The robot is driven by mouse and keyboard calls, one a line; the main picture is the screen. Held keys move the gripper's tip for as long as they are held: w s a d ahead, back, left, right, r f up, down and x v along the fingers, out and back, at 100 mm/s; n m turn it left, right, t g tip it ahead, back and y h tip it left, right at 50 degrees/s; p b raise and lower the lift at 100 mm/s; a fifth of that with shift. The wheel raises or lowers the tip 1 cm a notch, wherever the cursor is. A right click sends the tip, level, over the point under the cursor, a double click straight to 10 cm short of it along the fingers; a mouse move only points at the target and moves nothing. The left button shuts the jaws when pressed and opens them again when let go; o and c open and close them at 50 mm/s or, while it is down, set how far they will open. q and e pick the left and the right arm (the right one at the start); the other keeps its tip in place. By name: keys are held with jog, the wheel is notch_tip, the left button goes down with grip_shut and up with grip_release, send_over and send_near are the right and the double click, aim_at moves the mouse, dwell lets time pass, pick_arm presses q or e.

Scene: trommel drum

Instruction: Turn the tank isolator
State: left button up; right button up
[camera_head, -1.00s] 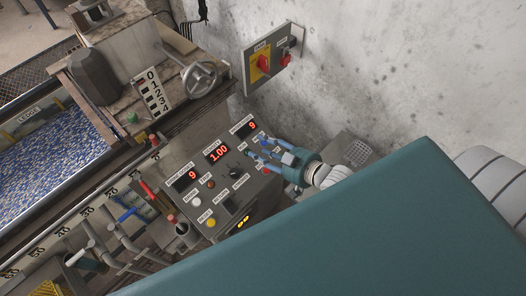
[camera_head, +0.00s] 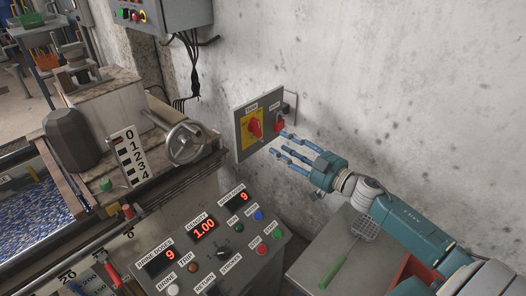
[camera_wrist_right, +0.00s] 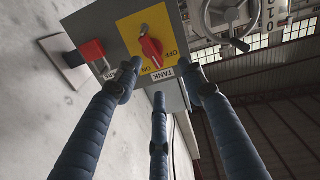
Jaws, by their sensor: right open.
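The tank isolator is a red rotary handle (camera_head: 256,127) on a yellow plate, on a grey wall box. In the right wrist view the red handle (camera_wrist_right: 151,48) appears inverted, with OFF and ON on the yellow plate and a TANK label. My right gripper (camera_head: 284,146) is open and empty, its blue fingers pointing left towards the box. In the right wrist view its three fingers (camera_wrist_right: 160,100) spread below the handle, with no clear contact. The fingertips overlap the box's lower edge in that view. My left gripper is not in view.
A second red switch (camera_head: 279,123) sits beside the isolator on the same box. Below is a control console (camera_head: 215,250) with lit displays and buttons. A handwheel (camera_head: 187,142) stands left of the box. A green-handled tool (camera_head: 333,273) lies on a grey surface at lower right.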

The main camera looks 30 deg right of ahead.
aim_at(260, 126)
jog(key=shift+n+y, duration=0.3)
jog(key=shift+n, duration=0.1)
jog(key=w, duration=0.3)
jog(key=w+b, duration=0.1)
jog(key=w, duration=0.2)
jog(key=w+r+b, duration=0.1)
jog(key=w, duration=0.3)
jog(key=shift+a, duration=0.4)
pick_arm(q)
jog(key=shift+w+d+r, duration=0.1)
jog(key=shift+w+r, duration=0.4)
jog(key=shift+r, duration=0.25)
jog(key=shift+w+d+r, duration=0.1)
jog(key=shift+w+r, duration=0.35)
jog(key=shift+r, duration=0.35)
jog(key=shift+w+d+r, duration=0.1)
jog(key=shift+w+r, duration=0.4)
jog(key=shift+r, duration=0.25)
pick_arm(e)
jog(key=shift+w+a, duration=0.25)
jog(key=shift+w, duration=0.35)
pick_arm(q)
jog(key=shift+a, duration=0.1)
pick_arm(e)
jog(key=shift+c, duration=0.2)
grip_shut()
